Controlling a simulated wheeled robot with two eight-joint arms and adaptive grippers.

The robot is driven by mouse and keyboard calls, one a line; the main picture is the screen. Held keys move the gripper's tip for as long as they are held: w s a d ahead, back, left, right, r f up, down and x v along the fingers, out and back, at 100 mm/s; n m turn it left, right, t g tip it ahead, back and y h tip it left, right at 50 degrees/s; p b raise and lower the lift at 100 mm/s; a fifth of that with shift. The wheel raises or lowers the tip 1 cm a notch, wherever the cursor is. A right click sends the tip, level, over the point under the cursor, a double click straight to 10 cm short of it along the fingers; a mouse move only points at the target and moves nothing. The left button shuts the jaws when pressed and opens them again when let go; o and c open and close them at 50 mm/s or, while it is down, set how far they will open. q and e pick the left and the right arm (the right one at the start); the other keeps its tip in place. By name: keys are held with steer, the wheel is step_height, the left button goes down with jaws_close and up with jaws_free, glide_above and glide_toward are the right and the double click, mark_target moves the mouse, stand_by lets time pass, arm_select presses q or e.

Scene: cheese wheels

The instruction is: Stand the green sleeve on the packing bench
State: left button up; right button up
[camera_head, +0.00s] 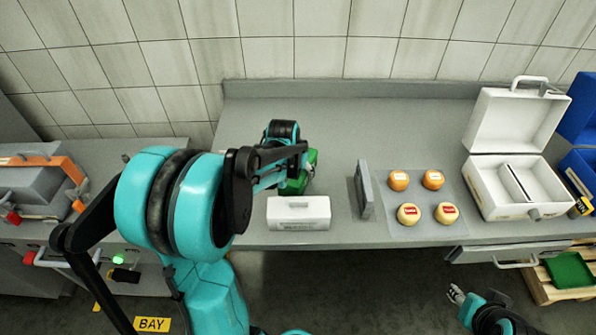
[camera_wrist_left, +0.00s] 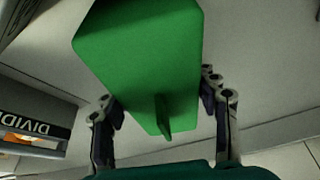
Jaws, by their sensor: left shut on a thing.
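The green sleeve (camera_head: 301,178) is by my left gripper (camera_head: 287,167) over the left part of the grey packing bench (camera_head: 400,120). In the left wrist view the sleeve (camera_wrist_left: 140,55) is a green block with a small fin, between the two fingers of the left gripper (camera_wrist_left: 160,100), which is shut on it. My arm hides part of the sleeve in the head view. I cannot tell whether its underside touches the bench. My right gripper (camera_head: 456,293) is in front of the bench at the lower right, small and apart from everything; its opening is unclear.
A grey upright plate (camera_head: 363,190), several cheese wheels on a mat (camera_head: 458,222) and an open white case (camera_head: 515,187) are to the right. The bench's back middle is clear.

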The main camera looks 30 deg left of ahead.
arm_select(q)
steer(key=o, duration=1.1)
steer(key=shift+f, duration=0.1)
steer(key=shift+o, duration=0.2)
steer(key=shift+s+r+p, duration=0.1)
steer(key=shift+r+p, duration=0.2)
steer(key=shift+r, duration=0.2)
steer(key=p+v, duration=0.3)
steer(key=v, duration=0.7)
steer(key=shift+p, duration=0.4)
steer(key=shift+s+d+r, duration=0.15)
steer(key=shift+s+r, duration=0.2)
steer(key=shift+r, duration=0.25)
steer(key=s+d+m+t, duration=0.1)
steer(key=s+d+t, duration=0.1)
steer(key=s+d, duration=1.1)
steer(key=shift+d+r+m+t+h, duration=0.4)
steer(key=shift+d+r, duration=0.1)
steer(key=shift+d, duration=0.35)
